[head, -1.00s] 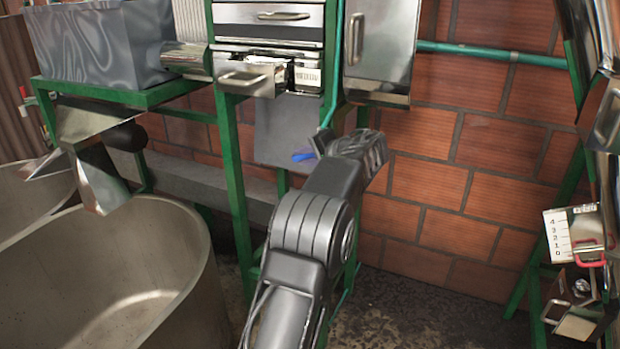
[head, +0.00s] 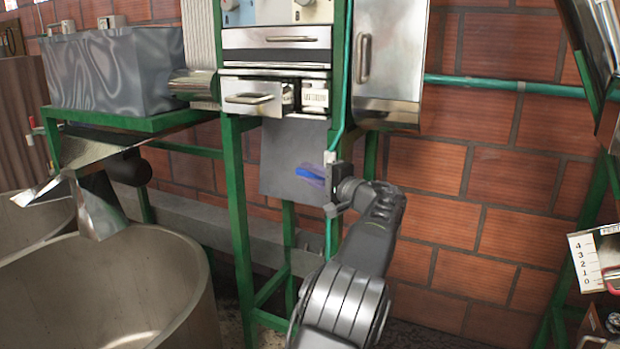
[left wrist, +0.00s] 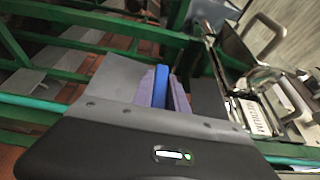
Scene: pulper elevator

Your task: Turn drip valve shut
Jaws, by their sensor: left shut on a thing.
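The drip valve's blue lever (head: 309,173) shows at the foot of the thin green pipe (head: 342,125), in front of a grey panel. In the left wrist view the blue lever (left wrist: 160,87) stands between the fingers of my left gripper (left wrist: 166,92). My left gripper (head: 328,186) is shut on the lever, and its wrist comes from the lower right in the head view. The valve body is partly hidden by the gripper. My right gripper is not in view.
A green frame (head: 236,200) carries the steel machine with drawers (head: 275,45) just above the valve. A large beige tank (head: 130,290) stands at the lower left. A brick wall (head: 470,190) is behind. A number scale (head: 588,262) is at the right.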

